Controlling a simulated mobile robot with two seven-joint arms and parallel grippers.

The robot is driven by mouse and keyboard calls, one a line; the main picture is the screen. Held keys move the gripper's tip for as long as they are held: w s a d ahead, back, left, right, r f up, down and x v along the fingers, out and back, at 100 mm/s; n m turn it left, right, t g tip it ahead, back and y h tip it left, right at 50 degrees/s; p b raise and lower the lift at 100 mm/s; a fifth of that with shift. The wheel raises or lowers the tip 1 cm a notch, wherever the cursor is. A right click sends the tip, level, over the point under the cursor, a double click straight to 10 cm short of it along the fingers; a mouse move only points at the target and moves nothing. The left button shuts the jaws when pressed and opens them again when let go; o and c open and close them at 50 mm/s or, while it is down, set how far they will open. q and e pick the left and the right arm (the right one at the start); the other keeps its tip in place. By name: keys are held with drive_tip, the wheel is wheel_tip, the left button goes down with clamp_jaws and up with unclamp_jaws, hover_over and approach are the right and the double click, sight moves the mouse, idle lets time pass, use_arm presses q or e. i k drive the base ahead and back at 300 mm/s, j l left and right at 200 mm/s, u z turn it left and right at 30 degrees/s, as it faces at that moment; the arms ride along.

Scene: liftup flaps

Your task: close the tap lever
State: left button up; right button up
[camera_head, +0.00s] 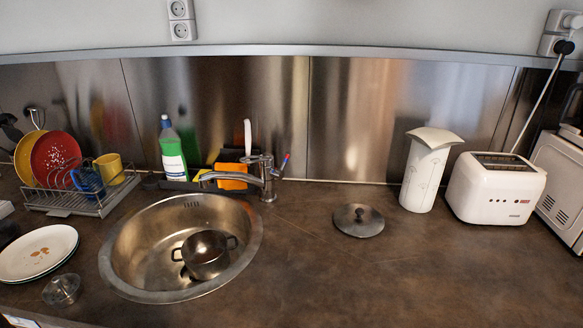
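The tap (266,182) stands at the back right rim of the round sink, its spout reaching left over the basin. Its lever (284,163) is on the right side of the tap body and tilts up, with red and blue marks near its tip. I cannot make out any water running from the spout. Neither of my grippers shows in the head view.
The steel sink (120,262) holds a metal pot (205,254). A green bottle (172,150) and an orange sponge (232,176) stand behind it. A dish rack (70,198) and plates (38,253) are left. A lid (359,220), paper roll (424,170) and toaster (495,188) are right.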

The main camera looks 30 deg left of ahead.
sight(265, 159)
drive_tip(key=u, duration=1.25)
drive_tip(key=j+z, duration=0.35)
drive_tip(key=i+l, duration=0.05)
drive_tip(key=l, duration=0.05)
